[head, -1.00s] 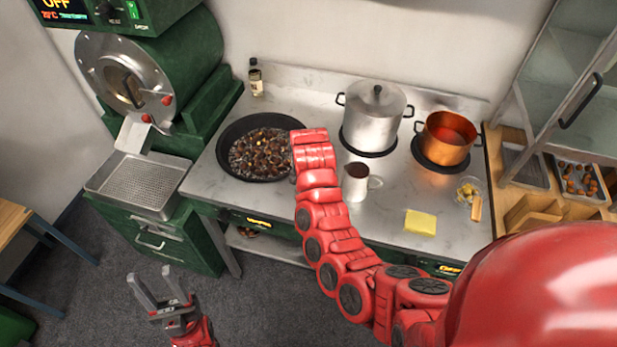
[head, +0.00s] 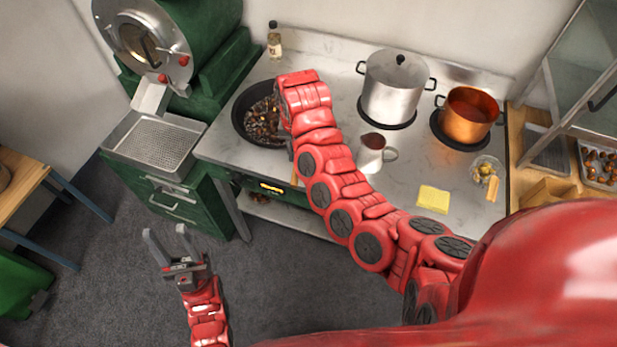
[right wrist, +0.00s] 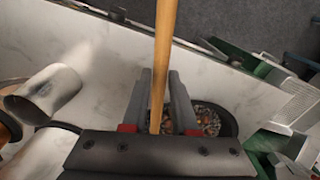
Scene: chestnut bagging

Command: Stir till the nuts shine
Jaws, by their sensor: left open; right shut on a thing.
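A dark pan (head: 241,117) with glossy brown chestnuts (head: 262,118) sits at the left of the steel counter. My right arm reaches over its right side and hides part of it; the right gripper itself is hidden in the head view. In the right wrist view my right gripper (right wrist: 160,100) is shut on a wooden handle (right wrist: 163,45). The handle's far end is hidden; the pan's rim (right wrist: 232,122) and nuts (right wrist: 210,120) show behind the fingers. My left gripper (head: 172,240) is open and empty over the floor, left of the counter.
A lidded steel pot (head: 392,90), a copper pot (head: 466,117), a jug (head: 371,156) and a yellow sponge (head: 433,199) stand on the counter. A bottle (head: 274,42) is behind the pan. A green roaster (head: 205,40) with a perforated tray (head: 155,140) stands left.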

